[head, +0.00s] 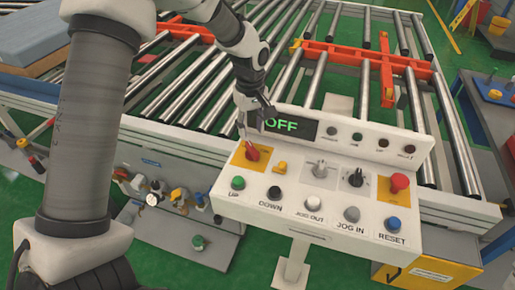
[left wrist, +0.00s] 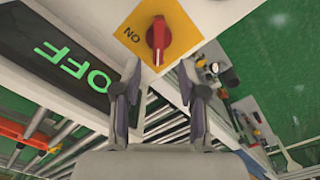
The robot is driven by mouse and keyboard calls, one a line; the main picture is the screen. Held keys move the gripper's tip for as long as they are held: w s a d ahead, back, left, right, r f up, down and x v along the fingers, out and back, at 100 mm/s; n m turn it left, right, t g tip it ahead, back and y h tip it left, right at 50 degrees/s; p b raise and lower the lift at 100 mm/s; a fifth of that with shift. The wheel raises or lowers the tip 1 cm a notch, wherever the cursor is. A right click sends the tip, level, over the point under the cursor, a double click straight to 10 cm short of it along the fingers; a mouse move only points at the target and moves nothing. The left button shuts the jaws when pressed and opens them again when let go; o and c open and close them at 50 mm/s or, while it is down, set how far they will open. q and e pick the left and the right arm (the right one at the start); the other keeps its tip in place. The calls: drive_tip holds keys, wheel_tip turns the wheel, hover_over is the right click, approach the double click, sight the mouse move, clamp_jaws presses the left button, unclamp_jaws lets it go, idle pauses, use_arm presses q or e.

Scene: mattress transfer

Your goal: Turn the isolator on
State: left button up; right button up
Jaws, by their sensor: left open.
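The isolator is a red rotary knob (head: 252,153) on a yellow plate (head: 243,164) at the left end of the white control panel. In the left wrist view the red knob (left wrist: 158,40) stands at the top centre, with "ON" printed on its yellow plate (left wrist: 180,22). The display (head: 292,125) above the panel reads "OFF" in green. My left gripper (head: 257,122) is above and behind the knob, beside the display's left end. In the left wrist view my left gripper (left wrist: 160,78) is open and empty, its fingers apart and short of the knob. My right gripper does not show.
The panel also carries a red emergency button (head: 399,182), a black selector (head: 355,178), a grey selector (head: 319,169) and labelled push buttons. A roller conveyor (head: 200,75) with orange bars lies behind. Valves and a gauge (head: 152,199) stand left of the panel.

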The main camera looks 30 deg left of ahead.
sight(252, 147)
use_arm(q)
drive_tip(key=shift+f, duration=0.35)
wheel_tip(252, 147, down, 7)
drive_tip(key=shift+w+f+p, duration=0.1)
drive_tip(key=shift+f+p, duration=0.05)
drive_tip(key=shift+p, duration=0.75)
clamp_jaws()
